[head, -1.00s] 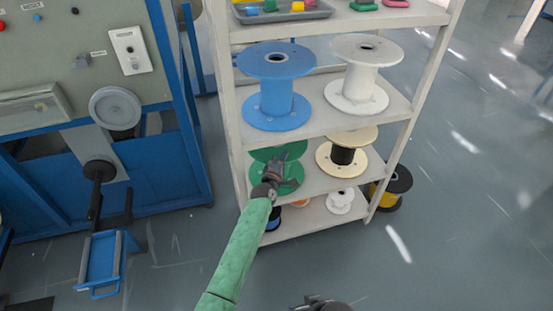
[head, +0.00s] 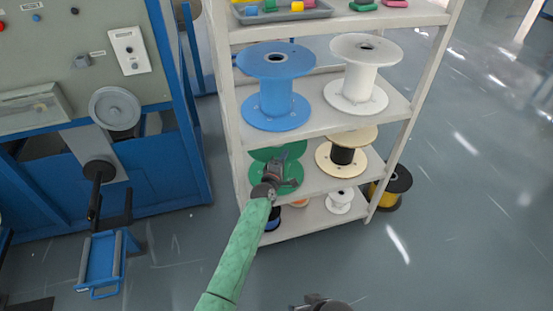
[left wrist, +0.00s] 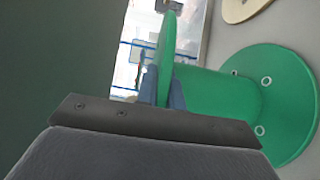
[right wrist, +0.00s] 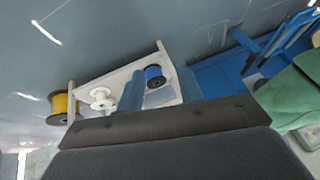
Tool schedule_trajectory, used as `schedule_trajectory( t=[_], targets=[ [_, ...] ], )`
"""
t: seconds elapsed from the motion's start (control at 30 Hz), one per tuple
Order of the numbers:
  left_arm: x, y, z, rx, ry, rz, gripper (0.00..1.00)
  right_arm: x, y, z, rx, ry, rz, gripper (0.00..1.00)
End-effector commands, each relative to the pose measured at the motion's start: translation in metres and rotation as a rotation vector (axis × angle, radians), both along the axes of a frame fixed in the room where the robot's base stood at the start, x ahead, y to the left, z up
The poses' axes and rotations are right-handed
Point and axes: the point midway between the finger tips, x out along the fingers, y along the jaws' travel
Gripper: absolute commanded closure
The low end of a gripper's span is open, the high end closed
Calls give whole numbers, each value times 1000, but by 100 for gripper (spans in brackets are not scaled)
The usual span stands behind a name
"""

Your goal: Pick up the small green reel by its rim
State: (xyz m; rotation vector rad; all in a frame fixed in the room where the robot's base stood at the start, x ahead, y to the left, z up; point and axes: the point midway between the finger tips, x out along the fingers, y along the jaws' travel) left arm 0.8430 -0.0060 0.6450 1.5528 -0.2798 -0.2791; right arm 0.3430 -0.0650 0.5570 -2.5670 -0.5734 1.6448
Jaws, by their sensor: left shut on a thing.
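The small green reel (head: 260,172) stands on a middle shelf of the white rack, below the large blue reel. My left gripper (head: 283,170) is in front of it and covers part of it. In the left wrist view the green reel (left wrist: 285,105) shows its hub and both flanges. One flange rim lies between the two fingers of my left gripper (left wrist: 163,88), which is shut on it. My right gripper (right wrist: 158,92) shows two fingers apart with nothing between them close up; in the head view only its top shows at the bottom edge.
A blue reel (head: 275,103) and a white reel (head: 357,87) stand on the shelf above. A cream reel with black winding (head: 343,156) is right of the green one. A rack post (head: 400,150) stands at the right.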

Motion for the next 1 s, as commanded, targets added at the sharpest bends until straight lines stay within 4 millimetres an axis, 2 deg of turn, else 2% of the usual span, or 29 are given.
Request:
schedule_trajectory(
  t=[0.33,0.47,0.63,0.97,1.0],
  targets=[
    [0,0,6,0,-1,0,100,-4,-1,6,-7,18,4,64],
    [0,0,13,0,-1,1,100,-4,-8,33,-16,24,3,64],
    [0,0,22,-1,-2,1,100,-9,-14,54,-30,49,8,64],
    [0,0,40,-1,-2,1,100,-16,-35,76,-80,103,-6,64],
    [-4,-2,37,0,-1,0,100,-17,-37,76,-84,108,-6,64]
  ],
)
